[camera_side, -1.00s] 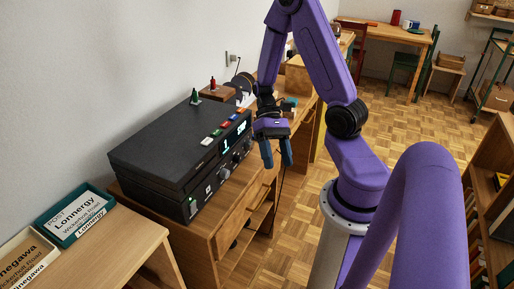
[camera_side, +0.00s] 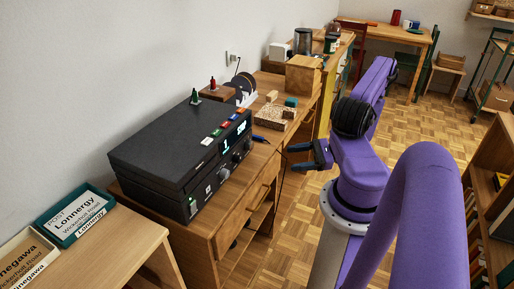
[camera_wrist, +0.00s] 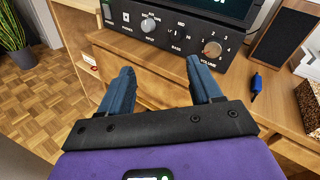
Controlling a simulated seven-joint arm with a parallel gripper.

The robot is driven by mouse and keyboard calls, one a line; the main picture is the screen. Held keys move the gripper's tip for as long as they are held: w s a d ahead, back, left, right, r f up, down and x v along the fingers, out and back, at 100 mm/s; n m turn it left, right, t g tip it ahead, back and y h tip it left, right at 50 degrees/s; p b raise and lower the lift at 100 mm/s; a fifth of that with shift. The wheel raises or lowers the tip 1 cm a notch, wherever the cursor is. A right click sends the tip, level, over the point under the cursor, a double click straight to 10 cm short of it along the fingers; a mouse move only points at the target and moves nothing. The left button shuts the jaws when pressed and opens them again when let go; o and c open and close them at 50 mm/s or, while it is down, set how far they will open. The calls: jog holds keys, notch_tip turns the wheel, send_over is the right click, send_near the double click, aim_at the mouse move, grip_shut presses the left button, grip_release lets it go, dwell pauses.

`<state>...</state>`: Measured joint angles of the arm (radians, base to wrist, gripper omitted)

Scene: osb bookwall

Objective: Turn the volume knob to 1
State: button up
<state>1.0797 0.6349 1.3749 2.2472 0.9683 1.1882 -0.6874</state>
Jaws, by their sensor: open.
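The black audio unit (camera_side: 165,150) sits on the wooden desk, its front turned toward my arm. The volume knob (camera_wrist: 212,49) is a round brownish-grey knob at the right of its front in the wrist view, with numbers around it and VOLUME printed below. It also shows at the far end of the front in the side view (camera_side: 248,144). Its pointer is too small to read. My gripper (camera_wrist: 161,66) is open and empty, in front of the unit and apart from it; the knob appears beyond the right finger. In the side view my gripper (camera_side: 291,157) points left toward the panel.
An input knob (camera_wrist: 148,25) sits left of the volume knob. A small blue object (camera_wrist: 257,84) lies on the desk to the right. A wooden box (camera_side: 303,75) and small blocks stand farther back. Room in front of the desk is free.

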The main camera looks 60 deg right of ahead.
aim_at(252, 146)
notch_tip(252, 146, down, 2)
jog(key=s+d+m+t+h, duration=0.2)
jog(key=d+m+t+h, duration=0.15)
jog(key=m+h, duration=0.4)
jog(key=shift+n, duration=0.35)
jog(key=w, duration=0.6)
jog(key=w+a, duration=0.1)
jog(key=w, duration=1)
jog(key=shift+w+a+f, duration=0.2)
jog(key=shift+w+a, duration=0.1)
jog(key=shift+w, duration=0.05)
jog(key=c, duration=1)
jog(key=shift+c, duration=0.2)
